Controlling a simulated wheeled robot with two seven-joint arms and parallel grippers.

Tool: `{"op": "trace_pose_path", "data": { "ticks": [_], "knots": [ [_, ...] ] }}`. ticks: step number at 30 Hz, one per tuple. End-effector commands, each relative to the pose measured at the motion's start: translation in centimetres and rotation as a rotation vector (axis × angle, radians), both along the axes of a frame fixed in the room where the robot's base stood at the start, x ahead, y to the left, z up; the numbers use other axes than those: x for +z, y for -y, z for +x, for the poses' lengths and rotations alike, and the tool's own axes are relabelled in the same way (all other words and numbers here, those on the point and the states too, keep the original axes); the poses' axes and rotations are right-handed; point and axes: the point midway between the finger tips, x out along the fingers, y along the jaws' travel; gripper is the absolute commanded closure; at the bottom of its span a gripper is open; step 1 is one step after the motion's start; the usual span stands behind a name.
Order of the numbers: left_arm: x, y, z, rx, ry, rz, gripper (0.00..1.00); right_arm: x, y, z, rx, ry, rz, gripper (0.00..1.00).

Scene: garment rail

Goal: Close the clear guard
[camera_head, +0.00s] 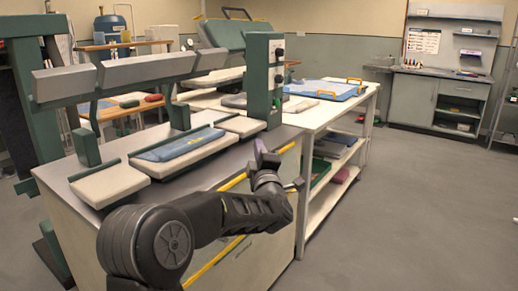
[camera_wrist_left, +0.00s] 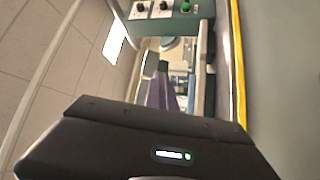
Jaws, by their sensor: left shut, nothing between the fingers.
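The clear guard shows mainly by its yellow edging at the front of the press; one yellow bar (camera_head: 234,183) runs along the worktop's front edge and another lies lower. Its see-through panel is hard to make out, and my left arm hides part of it. My left gripper (camera_head: 259,148) is shut and empty, close to the upper yellow bar and below the green control box. I cannot tell whether it touches the guard. In the left wrist view its purple fingers (camera_wrist_left: 158,92) are together, and a yellow edge (camera_wrist_left: 238,60) runs down the right. My right gripper is out of view.
The press worktop (camera_head: 222,172) carries padded boards and a blue cloth (camera_head: 180,145), with a long grey bar (camera_head: 66,82) above. The green control box (camera_head: 264,80) stands at its right end. A white table (camera_head: 325,115) with a blue tray (camera_head: 325,90) stands behind. Floor is clear at right.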

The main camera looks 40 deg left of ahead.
Motion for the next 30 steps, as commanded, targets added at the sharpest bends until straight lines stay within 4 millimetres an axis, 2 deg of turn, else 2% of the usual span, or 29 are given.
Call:
{"op": "trace_pose_path", "data": {
  "ticks": [22,30],
  "knots": [
    [0.0,0.01,0.01,0.0,0.0,0.0,0.99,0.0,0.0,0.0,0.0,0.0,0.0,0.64],
    [0.0,0.0,0.0,0.0,0.0,0.0,0.77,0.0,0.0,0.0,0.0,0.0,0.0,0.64]
  ]
}}
